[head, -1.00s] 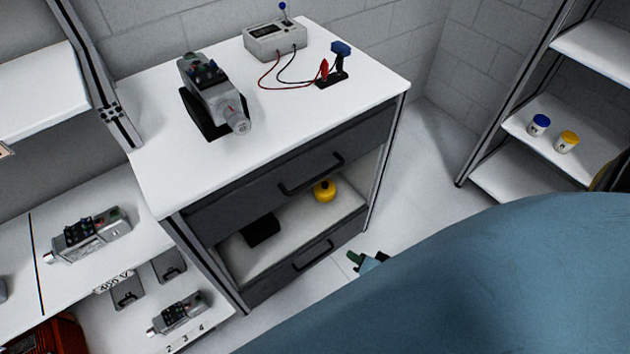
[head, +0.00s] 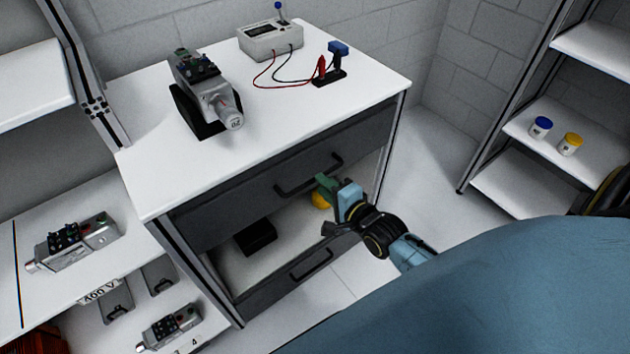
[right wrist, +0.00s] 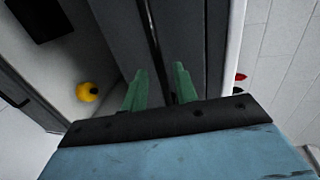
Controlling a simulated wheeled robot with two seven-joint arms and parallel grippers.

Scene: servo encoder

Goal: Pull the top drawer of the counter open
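The counter (head: 180,185) stands in the middle of the head view. Its grey top drawer (head: 230,205) sits flush under the white top, with a dark bar handle (head: 290,190). My right gripper (head: 322,184) is just in front of the handle's right part. In the right wrist view its two green fingers (right wrist: 160,82) are apart and point at the drawer front. A dark bar that looks like the handle (right wrist: 151,30) runs in line with the gap between them. I cannot tell whether the fingers touch it. My left gripper is not in view.
Below the drawer is an open shelf with a black box (head: 256,237) and a yellow round object (head: 319,200); a lower drawer (head: 290,285) is under it. A servo unit (head: 205,95) and a meter (head: 270,40) stand on top. Shelving flanks both sides.

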